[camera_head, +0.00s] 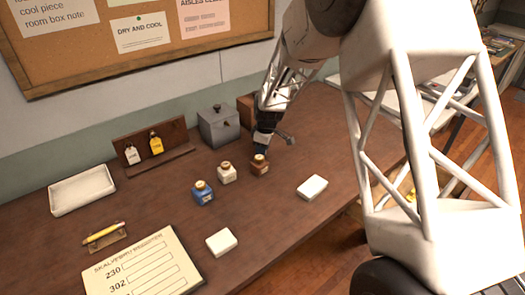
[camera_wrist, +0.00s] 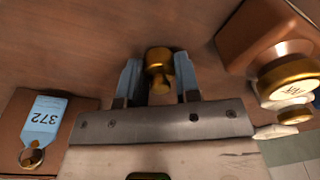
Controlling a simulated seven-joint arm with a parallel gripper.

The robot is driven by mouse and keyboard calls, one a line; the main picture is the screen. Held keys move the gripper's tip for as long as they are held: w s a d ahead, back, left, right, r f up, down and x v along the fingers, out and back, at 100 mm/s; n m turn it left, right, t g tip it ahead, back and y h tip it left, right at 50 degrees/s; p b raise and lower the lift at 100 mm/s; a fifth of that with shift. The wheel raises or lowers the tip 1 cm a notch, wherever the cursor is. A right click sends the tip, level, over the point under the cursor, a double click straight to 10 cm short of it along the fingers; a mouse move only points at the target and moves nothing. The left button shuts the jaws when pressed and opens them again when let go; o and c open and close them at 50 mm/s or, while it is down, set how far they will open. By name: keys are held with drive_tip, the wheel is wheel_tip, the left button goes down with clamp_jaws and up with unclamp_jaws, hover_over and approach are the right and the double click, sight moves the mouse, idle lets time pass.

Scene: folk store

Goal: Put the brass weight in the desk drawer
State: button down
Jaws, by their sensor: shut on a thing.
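The brass weight (camera_wrist: 158,62) is a small knobbed piece between the two blue fingers in the wrist view. My gripper (camera_wrist: 157,75) is shut on it. The brown desk top shows behind it; I cannot tell whether the weight touches the wood. In the head view my gripper (camera_head: 262,149) points down just behind a brown bottle (camera_head: 260,167), and the weight is hidden there. The desk (camera_head: 160,212) is dark brown. I cannot make out the desk drawer in either view.
Blue (camera_head: 203,195) and white (camera_head: 227,175) bottles stand left of the gripper. A grey box (camera_head: 217,127) stands behind. White blocks (camera_head: 312,188) (camera_head: 221,242) lie toward the front edge.

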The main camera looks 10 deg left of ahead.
wheel_tip(320, 180, up, 9)
drive_tip(key=shift+r, duration=0.1)
idle(0.4)
idle(0.8)
drive_tip(key=shift+r, duration=0.45)
wheel_tip(320, 180, up, 4)
drive_tip(key=d+m, duration=0.8)
drive_tip(key=d, duration=2.1)
drive_tip(key=s+d+m+t+h, duration=0.1)
drive_tip(key=s+d+m, duration=0.5)
drive_tip(key=d, duration=0.8)
drive_tip(key=s+d+m+h, duration=0.1)
drive_tip(key=s+d+m, duration=0.2)
drive_tip(key=s+d, duration=0.75)
wheel_tip(320, 180, down, 20)
drive_tip(key=w+d, duration=0.2)
drive_tip(key=d, duration=0.1)
drive_tip(key=shift+r, duration=0.25)
